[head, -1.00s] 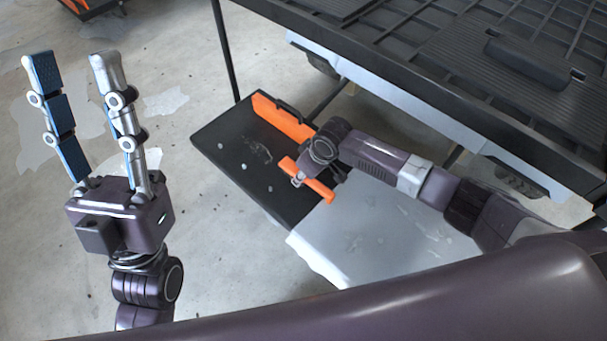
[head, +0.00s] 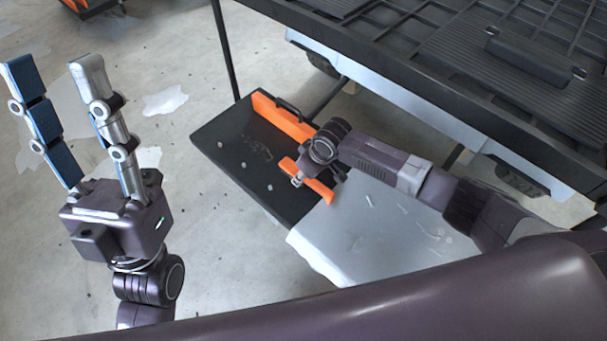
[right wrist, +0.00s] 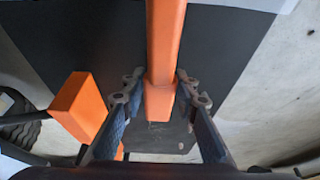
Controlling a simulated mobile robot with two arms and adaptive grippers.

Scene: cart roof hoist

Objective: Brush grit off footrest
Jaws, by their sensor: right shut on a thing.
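The footrest (head: 285,205) is a flat black platform beside the cart, with an orange upright panel (head: 280,118) along its far side. Several pale bits of grit (head: 244,166) lie scattered on its left half. My right gripper (head: 303,178) is over the footrest, shut on an orange bar-shaped tool, apparently the brush (head: 320,192). In the right wrist view the orange bar (right wrist: 164,45) runs between the two fingers (right wrist: 160,90); no bristles show. My left gripper (head: 55,65) is raised at the left, open and empty, fingers apart and pointing up.
The dark ribbed cart body (head: 480,75) fills the upper right, above the footrest. A grey, scuffed flat surface (head: 365,235) adjoins the footrest's near right side. A thin black post (head: 226,50) rises behind the footrest.

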